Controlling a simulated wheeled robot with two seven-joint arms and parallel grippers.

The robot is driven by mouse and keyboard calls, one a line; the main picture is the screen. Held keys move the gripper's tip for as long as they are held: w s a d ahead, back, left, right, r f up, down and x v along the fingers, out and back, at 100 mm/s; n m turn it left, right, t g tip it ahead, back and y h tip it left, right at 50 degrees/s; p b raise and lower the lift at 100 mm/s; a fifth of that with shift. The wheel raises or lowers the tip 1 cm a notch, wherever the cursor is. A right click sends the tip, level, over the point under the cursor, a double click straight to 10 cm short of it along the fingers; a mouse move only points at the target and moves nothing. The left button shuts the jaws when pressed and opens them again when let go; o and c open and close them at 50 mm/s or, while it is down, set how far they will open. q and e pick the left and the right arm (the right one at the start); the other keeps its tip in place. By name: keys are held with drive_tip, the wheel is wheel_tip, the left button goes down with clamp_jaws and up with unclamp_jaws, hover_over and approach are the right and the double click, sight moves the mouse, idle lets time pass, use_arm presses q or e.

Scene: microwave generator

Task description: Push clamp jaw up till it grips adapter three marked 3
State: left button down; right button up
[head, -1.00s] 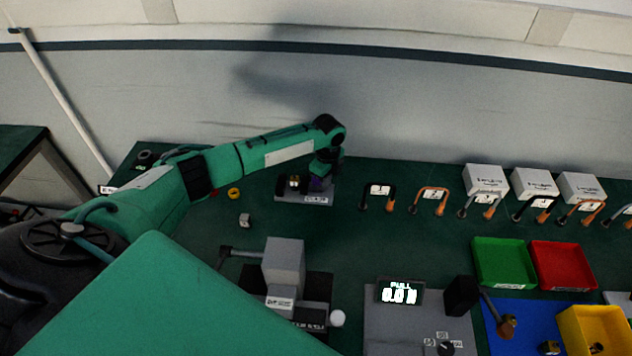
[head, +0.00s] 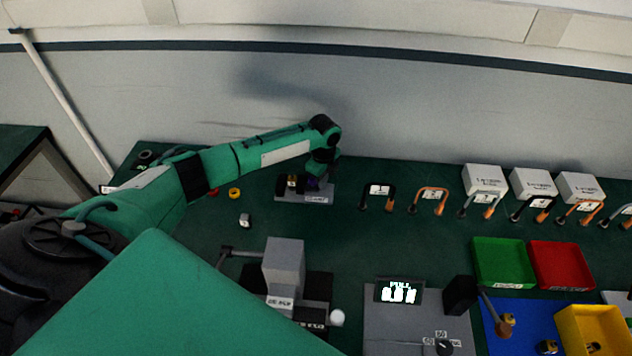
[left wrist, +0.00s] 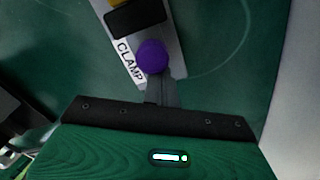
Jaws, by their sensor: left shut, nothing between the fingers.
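The clamp (head: 318,199) stands at the back left of the bench, a low grey base with a label reading CLAMP. A brass-coloured piece (head: 292,182) sits in its dark block; I cannot read a number on it. A purple knob-like part (head: 312,184) is on the clamp, and it shows clearly in the left wrist view (left wrist: 152,56). My left gripper (left wrist: 160,82) is shut and empty, its fingertips right at the purple part's near edge. I cannot tell whether they touch. In the head view the left gripper (head: 320,176) partly covers the clamp's right end. My right gripper is not in view.
A grey lever fixture (head: 284,264) and a pull display (head: 399,290) are nearer. Bench between is clear.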

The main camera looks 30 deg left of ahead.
use_arm(q)
drive_tip(key=shift+s+a, duration=0.25)
drive_tip(key=shift+a, duration=0.4)
idle(0.8)
drive_tip(key=shift+w+d+p, duration=0.2)
drive_tip(key=shift+d+p, duration=0.15)
drive_tip(key=shift+d, duration=0.1)
drive_tip(key=shift+d+r, duration=0.1)
drive_tip(key=shift+r, duration=0.1)
wheel_tip(320, 180, up, 8)
drive_tip(key=p, duration=0.7)
drive_tip(key=shift+f, duration=0.2)
drive_tip(key=shift+d, duration=0.1)
